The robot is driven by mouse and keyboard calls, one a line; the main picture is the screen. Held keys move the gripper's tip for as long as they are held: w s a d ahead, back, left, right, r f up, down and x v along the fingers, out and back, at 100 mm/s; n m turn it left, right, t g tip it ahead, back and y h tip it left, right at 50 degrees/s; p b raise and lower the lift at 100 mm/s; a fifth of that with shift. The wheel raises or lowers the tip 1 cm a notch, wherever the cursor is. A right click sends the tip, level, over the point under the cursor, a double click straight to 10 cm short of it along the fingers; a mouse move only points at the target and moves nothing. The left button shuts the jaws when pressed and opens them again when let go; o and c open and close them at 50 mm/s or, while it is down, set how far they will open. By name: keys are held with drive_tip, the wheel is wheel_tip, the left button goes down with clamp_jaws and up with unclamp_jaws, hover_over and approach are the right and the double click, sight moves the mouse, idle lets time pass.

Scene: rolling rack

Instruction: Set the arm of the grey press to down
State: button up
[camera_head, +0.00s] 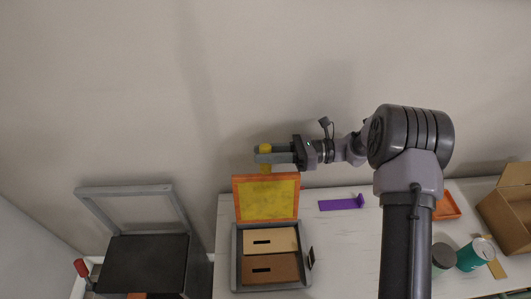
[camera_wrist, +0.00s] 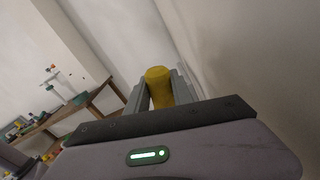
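A grey press with a grey base (camera_head: 234,262) stands on the white table. Its orange-framed arm (camera_head: 236,200) with a yellow panel is raised at the back of the base. A yellow handle (camera_head: 265,168) shows above the frame's top edge; where it joins is partly hidden. My gripper (camera_head: 268,155) reaches in from the right at that handle. In the wrist view the yellow handle (camera_wrist: 158,84) sits between the two fingers (camera_wrist: 160,95), which appear to touch it on both sides. A tan block and a brown block, each with a dark slot, lie in the base.
At left stands a black-topped unit (camera_head: 145,262) with a raised grey frame (camera_head: 85,195) and a red-handled lever (camera_head: 81,268). A purple bracket (camera_head: 342,203), an orange tray (camera_head: 446,207), a teal can (camera_head: 475,255) and a cardboard box (camera_head: 505,215) lie to the right. A wall runs behind.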

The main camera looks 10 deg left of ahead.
clamp_jaws()
idle(1.1)
